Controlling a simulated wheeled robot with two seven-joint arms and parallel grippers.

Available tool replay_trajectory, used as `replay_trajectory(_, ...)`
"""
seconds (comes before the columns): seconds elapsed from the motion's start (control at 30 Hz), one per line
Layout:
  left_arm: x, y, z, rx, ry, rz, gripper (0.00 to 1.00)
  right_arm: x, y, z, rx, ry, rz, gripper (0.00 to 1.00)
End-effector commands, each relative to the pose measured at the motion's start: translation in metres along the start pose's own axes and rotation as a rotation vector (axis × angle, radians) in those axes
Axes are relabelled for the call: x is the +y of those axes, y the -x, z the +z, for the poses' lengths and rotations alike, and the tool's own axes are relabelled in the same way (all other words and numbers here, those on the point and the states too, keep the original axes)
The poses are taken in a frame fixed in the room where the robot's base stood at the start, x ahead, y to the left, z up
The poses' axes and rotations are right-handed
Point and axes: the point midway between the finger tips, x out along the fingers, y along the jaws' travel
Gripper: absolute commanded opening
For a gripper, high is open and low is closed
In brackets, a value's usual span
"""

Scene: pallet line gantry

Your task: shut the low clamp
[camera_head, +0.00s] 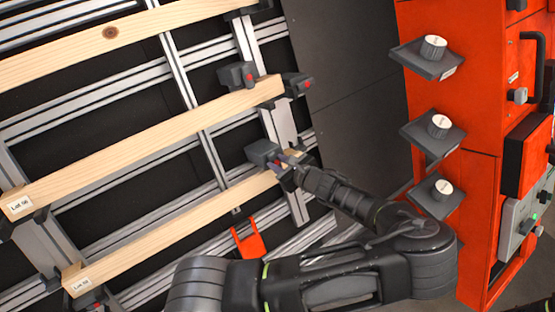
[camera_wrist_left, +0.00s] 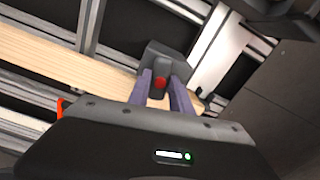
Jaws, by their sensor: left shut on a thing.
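The low clamp (camera_head: 261,151) is a dark grey block with a red spot, at the right end of the lowest wooden board (camera_head: 180,228). My left gripper (camera_head: 284,164) reaches it from the lower right and is shut on it. In the left wrist view the clamp (camera_wrist_left: 168,58) stands upright past the fingertips, with its red-tipped part between the two purple-grey fingers (camera_wrist_left: 163,88). The board (camera_wrist_left: 70,65) runs left from it. The fingers hide part of the clamp, so I cannot tell whether it presses on the board. My right gripper is not in view.
Grey rails cross under the boards. An orange bracket (camera_head: 248,240) stands below the low board.

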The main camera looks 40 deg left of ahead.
Motion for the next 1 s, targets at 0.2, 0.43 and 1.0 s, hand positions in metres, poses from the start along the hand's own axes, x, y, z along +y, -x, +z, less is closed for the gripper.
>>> replay_trajectory(0.2,0.001,0.002,0.003,0.001,-0.146,0.002,0.00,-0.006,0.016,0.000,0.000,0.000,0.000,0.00)
replay_trajectory(0.43,0.001,0.000,-0.001,0.002,-0.264,0.001,0.00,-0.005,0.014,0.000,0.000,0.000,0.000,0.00)
replay_trajectory(1.0,0.000,0.002,0.000,0.000,-0.257,0.000,0.42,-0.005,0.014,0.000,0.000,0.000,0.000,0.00)
